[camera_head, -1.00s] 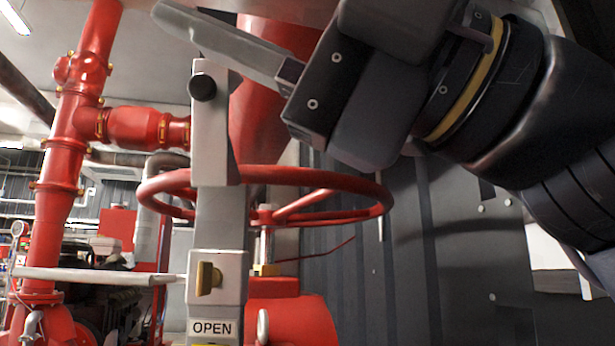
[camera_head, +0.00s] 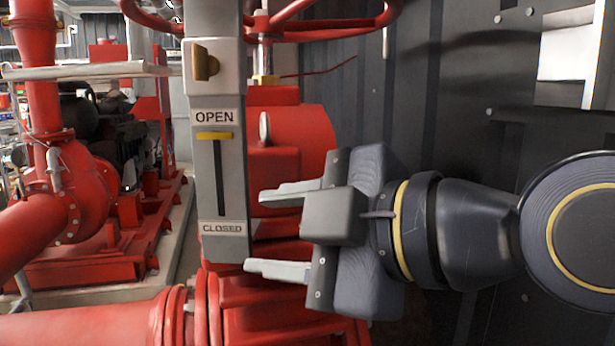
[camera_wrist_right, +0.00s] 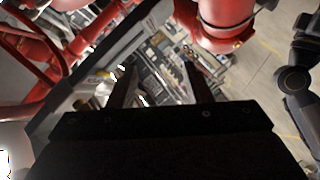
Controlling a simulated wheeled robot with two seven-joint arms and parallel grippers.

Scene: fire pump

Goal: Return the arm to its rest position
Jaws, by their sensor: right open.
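My right gripper (camera_head: 268,232) comes in from the right in the head view. Its two pale fingers point left and are spread apart with nothing between them. The fingertips are close to the lower part of the grey indicator post (camera_head: 207,165); I cannot tell whether they touch it. The post carries OPEN and CLOSED labels, and a yellow marker (camera_head: 214,135) sits just under OPEN. In the right wrist view my right gripper's fingers (camera_wrist_right: 160,85) show dark and apart. My left gripper is not in view.
A red handwheel (camera_head: 300,30) is cut by the top edge. Red pipes and a red valve body (camera_head: 285,150) stand behind the post and gripper. A red pump (camera_head: 80,190) is at the left. A dark ribbed wall (camera_head: 440,90) is behind my right arm.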

